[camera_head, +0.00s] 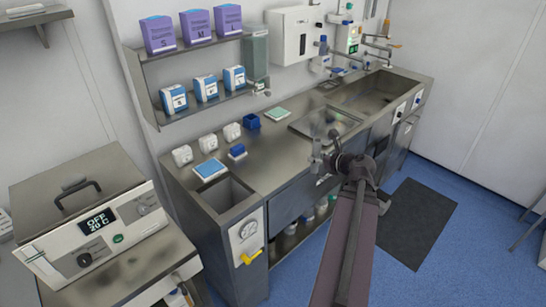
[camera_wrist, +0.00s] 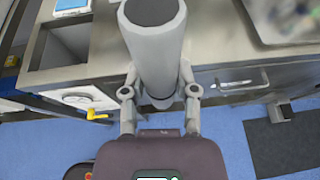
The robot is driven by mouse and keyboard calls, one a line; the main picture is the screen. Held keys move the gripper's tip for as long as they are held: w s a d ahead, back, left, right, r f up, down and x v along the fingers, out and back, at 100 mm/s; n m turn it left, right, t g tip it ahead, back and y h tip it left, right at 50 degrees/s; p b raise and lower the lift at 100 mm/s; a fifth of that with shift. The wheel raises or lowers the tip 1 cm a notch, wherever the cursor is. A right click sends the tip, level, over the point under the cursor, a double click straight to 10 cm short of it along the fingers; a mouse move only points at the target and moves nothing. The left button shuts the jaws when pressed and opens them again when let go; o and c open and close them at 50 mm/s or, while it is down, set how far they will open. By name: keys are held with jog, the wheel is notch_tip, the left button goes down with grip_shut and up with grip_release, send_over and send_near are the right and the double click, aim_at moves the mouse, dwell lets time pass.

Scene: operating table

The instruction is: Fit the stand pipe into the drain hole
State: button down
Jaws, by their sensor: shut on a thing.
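The stand pipe (camera_wrist: 155,45) is a thick light-grey tube with a dark round end, seen close up in the wrist view. My gripper (camera_wrist: 160,78) is shut on it, one finger on each side. In the head view my gripper (camera_head: 328,158) is in front of the counter edge, and the pipe (camera_head: 324,126) looks pale and hard to make out against the counter. A deep sink basin (camera_head: 372,92) is at the far right of the counter and a smaller basin (camera_head: 226,194) at its near left end. I cannot make out a drain hole in either.
The steel counter (camera_head: 268,150) holds a blue-topped tray (camera_head: 209,168), small white boxes, blue containers and a shallow steel tray (camera_head: 325,122). Taps (camera_head: 378,45) stand over the far sink. A yellow-handled valve (camera_head: 250,258) juts from the near front. A dark mat (camera_head: 418,222) lies on open floor.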

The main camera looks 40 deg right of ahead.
jog(key=shift+d, duration=0.1)
jog(key=shift+w+f, duration=0.15)
jog(key=w+a+f+n+y+b, duration=0.2)
jog(key=w+f+n+y+b, duration=0.1)
jog(key=w, duration=0.5)
jog(key=shift+a+n+g+y, duration=0.25)
jog(key=shift+n+g+y, duration=0.05)
jog(key=shift+y, duration=0.3)
jog(key=w+d+f+b, duration=0.1)
jog(key=w+d, duration=0.1)
jog(key=w, duration=1.1)
jog(key=shift+d+f+b, duration=0.15)
jog(key=shift+d+b, duration=0.15)
jog(key=shift+d, duration=0.05)
jog(key=shift+w, duration=0.15)
